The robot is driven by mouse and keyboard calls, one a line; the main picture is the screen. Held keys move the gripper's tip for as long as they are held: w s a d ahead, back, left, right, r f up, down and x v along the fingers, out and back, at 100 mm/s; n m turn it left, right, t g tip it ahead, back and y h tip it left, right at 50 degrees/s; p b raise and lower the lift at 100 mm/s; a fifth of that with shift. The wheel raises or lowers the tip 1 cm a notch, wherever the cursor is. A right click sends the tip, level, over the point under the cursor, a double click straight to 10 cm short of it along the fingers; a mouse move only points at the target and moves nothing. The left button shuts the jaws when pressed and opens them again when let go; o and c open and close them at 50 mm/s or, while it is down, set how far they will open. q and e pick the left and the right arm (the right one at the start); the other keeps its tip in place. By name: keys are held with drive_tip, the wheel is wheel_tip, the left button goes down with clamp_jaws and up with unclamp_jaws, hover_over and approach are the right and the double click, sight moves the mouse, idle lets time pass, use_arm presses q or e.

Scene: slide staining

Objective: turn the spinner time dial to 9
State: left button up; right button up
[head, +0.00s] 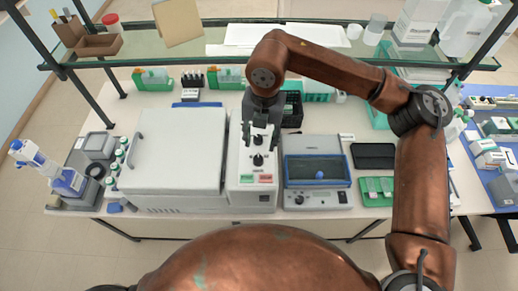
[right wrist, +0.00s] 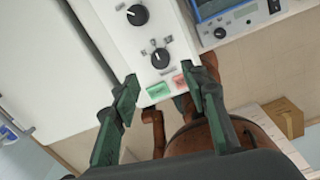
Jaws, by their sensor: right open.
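The spinner (head: 180,150) is a large white machine with a broad lid. On its right side is a control panel (head: 240,190) with two black dials. The front dial (head: 258,160) sits nearer the green and red buttons, and it also shows in the right wrist view (right wrist: 160,57). The rear dial (head: 258,140) also shows in the wrist view (right wrist: 137,14). The labels are too small to tell which is the time dial or its setting. My right gripper (head: 259,133) is open and empty above the panel. In the wrist view its fingers (right wrist: 162,82) stand apart. My left gripper is out of view.
A blue-framed device (head: 318,172) stands close to the panel's right. Bottles and a blue-white stand (head: 65,180) are at the left. Racks (head: 155,80) line the back under a glass shelf (head: 210,48). A green slide tray (head: 376,190) lies at the right.

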wheel_tip(320, 180, up, 4)
drive_tip(key=shift+d+f, duration=0.1)
idle(0.6)
